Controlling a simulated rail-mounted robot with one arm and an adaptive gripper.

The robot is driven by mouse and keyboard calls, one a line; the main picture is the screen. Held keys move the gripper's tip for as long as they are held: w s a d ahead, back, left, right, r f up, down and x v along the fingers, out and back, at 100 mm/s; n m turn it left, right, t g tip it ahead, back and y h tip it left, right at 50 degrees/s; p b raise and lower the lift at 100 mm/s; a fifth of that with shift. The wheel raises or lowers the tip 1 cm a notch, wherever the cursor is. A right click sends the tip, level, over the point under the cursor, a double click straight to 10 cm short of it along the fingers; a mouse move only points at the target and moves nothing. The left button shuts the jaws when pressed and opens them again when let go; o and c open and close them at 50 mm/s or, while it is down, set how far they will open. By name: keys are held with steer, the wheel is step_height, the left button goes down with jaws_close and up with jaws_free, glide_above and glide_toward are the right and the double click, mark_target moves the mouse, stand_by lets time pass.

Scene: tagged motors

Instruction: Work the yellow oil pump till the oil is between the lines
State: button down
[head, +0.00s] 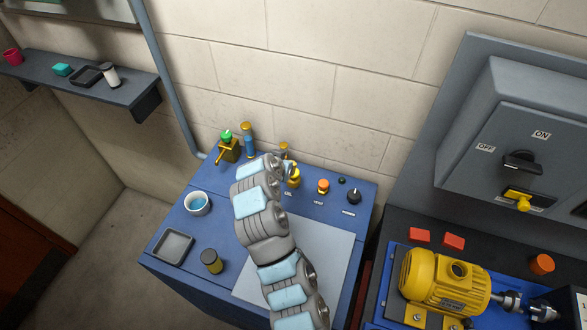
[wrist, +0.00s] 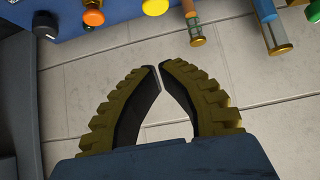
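The yellow oil pump appears to be the round yellow knob (head: 295,177) on the blue bench, partly hidden by my arm in the head view. Its rounded top shows at the top edge of the wrist view (wrist: 155,6). Beside it stands a slim sight tube (head: 284,150) with a gold cap; the wrist view shows amber in this tube (wrist: 196,28). Its lines are too small to read. My gripper (wrist: 158,68) has its fingertips almost together with nothing between them, apart from the knob in the wrist picture. In the head view my gripper is mostly hidden by the arm.
An orange button (head: 323,186) and black knob (head: 354,197) lie to the right. A blue-filled tube (head: 249,143) and a yellow fitting with a green top (head: 229,150) stand left. A cup (head: 198,203), tray (head: 173,246) and dark jar (head: 211,261) sit nearer the front.

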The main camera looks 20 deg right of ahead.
steer(key=shift+w+f, duration=0.1)
steer(key=shift+p+x, duration=1.1)
steer(key=shift+x, duration=3.65)
steer(key=shift+w+d+f+p, duration=0.1)
steer(key=shift+f+p, duration=0.4)
steer(key=shift+f, duration=1.55)
steer(key=shift+f, duration=0.1)
